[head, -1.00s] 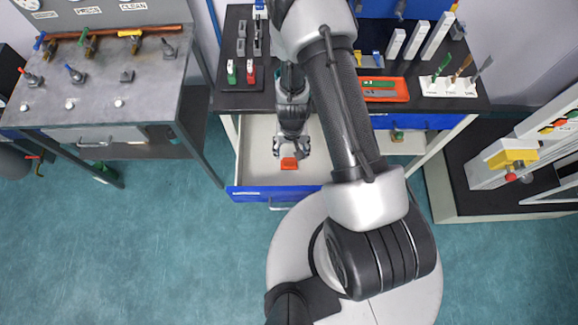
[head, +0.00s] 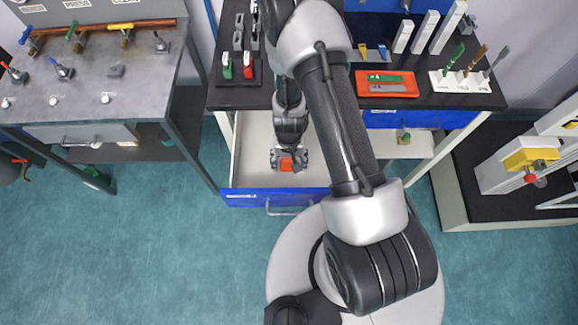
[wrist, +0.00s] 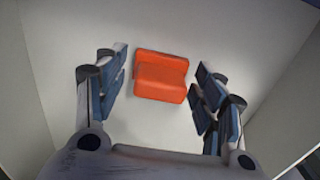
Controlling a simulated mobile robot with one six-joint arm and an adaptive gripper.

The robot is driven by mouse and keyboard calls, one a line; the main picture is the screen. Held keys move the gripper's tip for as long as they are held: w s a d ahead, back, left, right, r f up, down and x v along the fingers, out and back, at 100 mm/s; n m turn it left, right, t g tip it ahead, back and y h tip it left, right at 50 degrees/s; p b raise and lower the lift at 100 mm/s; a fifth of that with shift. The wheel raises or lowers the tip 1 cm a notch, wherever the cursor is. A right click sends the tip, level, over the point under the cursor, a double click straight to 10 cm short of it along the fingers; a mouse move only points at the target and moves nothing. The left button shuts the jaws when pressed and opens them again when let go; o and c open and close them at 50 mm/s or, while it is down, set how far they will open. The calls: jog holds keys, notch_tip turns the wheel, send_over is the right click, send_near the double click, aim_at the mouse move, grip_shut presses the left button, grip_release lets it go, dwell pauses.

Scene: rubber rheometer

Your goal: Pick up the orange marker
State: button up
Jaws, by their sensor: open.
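The orange marker (wrist: 161,76) is a small stepped orange block lying on the pale floor of the open drawer. In the head view the orange marker (head: 287,164) shows partly, with my gripper over it. My gripper (wrist: 160,88) is open, with one finger pad on each side of the block and a visible gap on both sides. In the head view my gripper (head: 289,158) points down into the drawer (head: 250,173). The block's far side is hidden in the head view.
The drawer's blue front (head: 240,198) and pale side walls surround my gripper. The black bench top (head: 235,97) lies behind, with an orange tray (head: 388,90) and a white tool rack (head: 462,85). A grey metal table (head: 90,85) stands at left.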

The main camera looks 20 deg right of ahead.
jog(key=c, duration=1.2)
